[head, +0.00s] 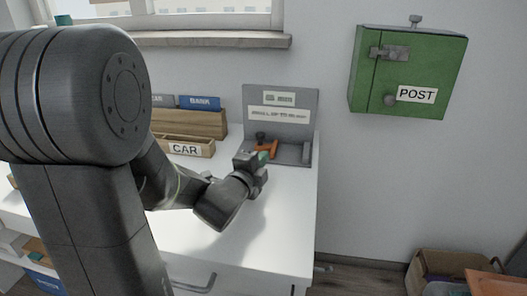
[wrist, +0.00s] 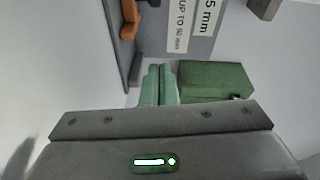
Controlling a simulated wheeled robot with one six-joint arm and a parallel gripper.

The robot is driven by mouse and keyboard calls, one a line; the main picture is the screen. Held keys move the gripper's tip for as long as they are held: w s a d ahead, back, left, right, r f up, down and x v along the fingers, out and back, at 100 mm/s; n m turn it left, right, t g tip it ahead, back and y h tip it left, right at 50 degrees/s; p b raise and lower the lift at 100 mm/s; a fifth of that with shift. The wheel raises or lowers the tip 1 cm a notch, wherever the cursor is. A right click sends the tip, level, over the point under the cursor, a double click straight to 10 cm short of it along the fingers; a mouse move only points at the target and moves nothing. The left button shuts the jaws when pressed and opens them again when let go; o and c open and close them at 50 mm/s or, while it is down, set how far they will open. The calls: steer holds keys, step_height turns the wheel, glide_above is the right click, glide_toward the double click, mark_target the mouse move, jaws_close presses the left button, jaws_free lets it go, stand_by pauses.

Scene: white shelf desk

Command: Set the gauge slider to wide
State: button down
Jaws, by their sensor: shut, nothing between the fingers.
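The gauge (head: 282,102) is a grey stand with an upright labelled back panel and a flat base, at the back of the white desk. Its orange slider (head: 268,147) sits on the base, close behind my gripper (head: 263,156) in the head view. In the wrist view the gauge is turned sideways, with the orange slider (wrist: 130,18) at the upper left. My gripper's pale green fingers (wrist: 162,72) are together and empty there, apart from the slider in the picture. One label reads "UP TO 50 mm"; the slider's exact setting cannot be read.
A wooden tray labelled CAR (head: 191,147) stands left of the gauge, with a BANK divider (head: 199,103) behind. A green POST box (head: 408,70) hangs on the wall at right. The desk front (head: 270,232) is clear. A box (head: 450,268) stands on the floor at lower right.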

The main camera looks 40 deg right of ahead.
mark_target(264, 137)
steer(key=x, duration=1)
steer(key=shift+w+a+f, duration=0.1)
steer(key=shift+w+a, duration=0.15)
steer(key=shift+w, duration=0.35)
steer(key=shift+w+a, duration=0.25)
steer(key=shift+w, duration=0.4)
steer(key=shift+w+a+f, duration=0.1)
steer(key=shift+w, duration=0.5)
steer(key=shift+w, duration=0.1)
steer(key=shift+w+a+f+b, duration=0.1)
steer(key=shift+w+a+b, duration=0.1)
steer(key=shift+w+b, duration=0.15)
steer(key=shift+w+a, duration=0.15)
steer(key=shift+w, duration=0.05)
steer(key=shift+s, duration=0.1)
